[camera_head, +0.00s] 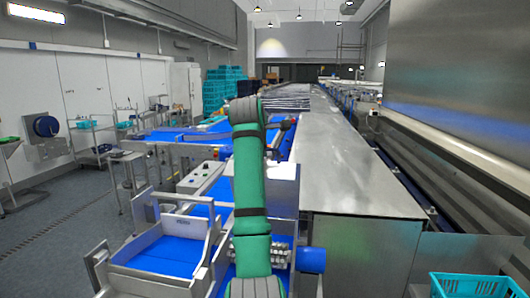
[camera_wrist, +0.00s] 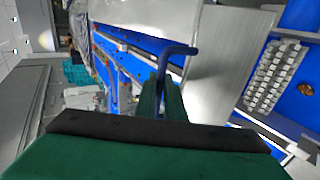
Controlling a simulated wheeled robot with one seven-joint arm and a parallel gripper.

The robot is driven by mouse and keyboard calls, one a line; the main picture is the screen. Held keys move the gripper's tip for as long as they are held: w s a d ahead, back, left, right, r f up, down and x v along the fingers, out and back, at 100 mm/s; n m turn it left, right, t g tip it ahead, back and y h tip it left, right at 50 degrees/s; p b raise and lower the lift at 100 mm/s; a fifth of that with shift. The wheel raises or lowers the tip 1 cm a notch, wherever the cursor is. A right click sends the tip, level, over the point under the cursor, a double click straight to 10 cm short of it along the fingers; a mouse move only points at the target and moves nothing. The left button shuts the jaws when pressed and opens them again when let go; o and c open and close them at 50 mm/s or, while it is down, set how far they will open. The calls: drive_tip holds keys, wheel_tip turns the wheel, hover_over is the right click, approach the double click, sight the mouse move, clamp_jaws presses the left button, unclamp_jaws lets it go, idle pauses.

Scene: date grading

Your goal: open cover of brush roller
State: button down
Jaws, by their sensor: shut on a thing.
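My gripper (camera_wrist: 171,88) has green fingers closed on a blue bent handle (camera_wrist: 178,50) in the wrist view. The handle stands beside a grey metal panel (camera_wrist: 222,62), which looks like the cover; its attachment to the handle is not clear. A roller with rows of pale brush tufts (camera_wrist: 272,76) lies uncovered at the right of the wrist view, apart from my gripper. In the head view the brush roller (camera_head: 278,254) shows low in the middle, partly behind my green arm. My fingertips are hidden behind my arm there.
A long steel housing (camera_head: 350,165) runs away to the right of my arm. A blue tray with pale walls (camera_head: 172,250) is at lower left. A turquoise crate (camera_head: 478,287) stands at lower right. Blue conveyor belts (camera_head: 190,134) lie beyond at left.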

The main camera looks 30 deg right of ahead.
drive_tip(key=shift+d, duration=0.15)
drive_tip(key=c, duration=1.8)
unclamp_jaws()
drive_tip(key=shift+c, duration=0.2)
drive_tip(key=v, duration=1.1)
drive_tip(key=shift+w+f, duration=0.1)
